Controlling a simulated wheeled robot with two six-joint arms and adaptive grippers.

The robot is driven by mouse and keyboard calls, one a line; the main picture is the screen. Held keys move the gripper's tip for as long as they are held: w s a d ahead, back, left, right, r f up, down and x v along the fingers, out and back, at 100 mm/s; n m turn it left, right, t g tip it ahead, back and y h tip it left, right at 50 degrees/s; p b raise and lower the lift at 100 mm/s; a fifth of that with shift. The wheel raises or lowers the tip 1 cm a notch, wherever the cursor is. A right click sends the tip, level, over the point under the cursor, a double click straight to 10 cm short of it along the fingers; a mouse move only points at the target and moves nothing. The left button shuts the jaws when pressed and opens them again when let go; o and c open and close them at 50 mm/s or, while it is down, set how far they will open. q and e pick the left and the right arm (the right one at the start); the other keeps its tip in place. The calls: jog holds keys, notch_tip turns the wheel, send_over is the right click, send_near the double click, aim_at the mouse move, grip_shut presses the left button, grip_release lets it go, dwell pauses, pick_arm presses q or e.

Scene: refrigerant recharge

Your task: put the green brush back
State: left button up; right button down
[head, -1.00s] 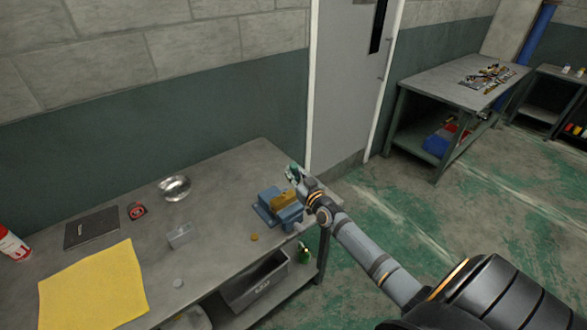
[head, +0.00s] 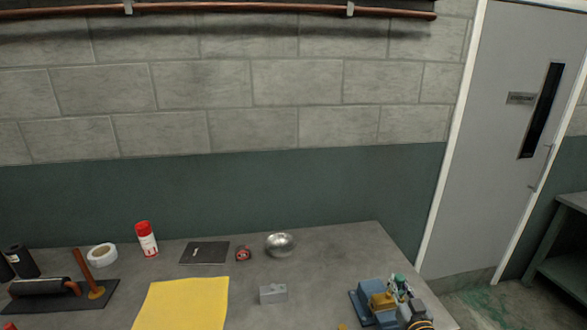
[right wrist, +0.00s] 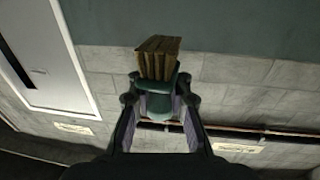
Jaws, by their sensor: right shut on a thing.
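The green brush (right wrist: 160,102) is held in my right gripper (right wrist: 159,90), whose two fingers close on the green body from both sides. Its tan bristles (right wrist: 156,58) point away from the gripper. In the head view, a small green part of the brush (head: 399,279) shows at the right end of the workbench, beside the blue vise (head: 366,306) and partly hidden by the gripper. My left gripper is not in view.
The workbench (head: 320,290) carries a yellow cloth (head: 182,302), a grey block (head: 273,294), a metal bowl (head: 280,245), a red tape measure (head: 243,254), a dark notebook (head: 205,252), a red-capped can (head: 146,240) and a white tape roll (head: 102,254). A dark mat (head: 98,296) holds tools.

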jog(key=s+a+f+b, duration=0.4)
jog(key=s+a+f, duration=0.1)
jog(key=a, duration=0.3)
jog(key=s+a+f+b, duration=0.4)
jog(key=s+a, duration=0.4)
jog(key=shift+f+n+y, duration=0.3)
jog(key=shift+f, duration=0.05)
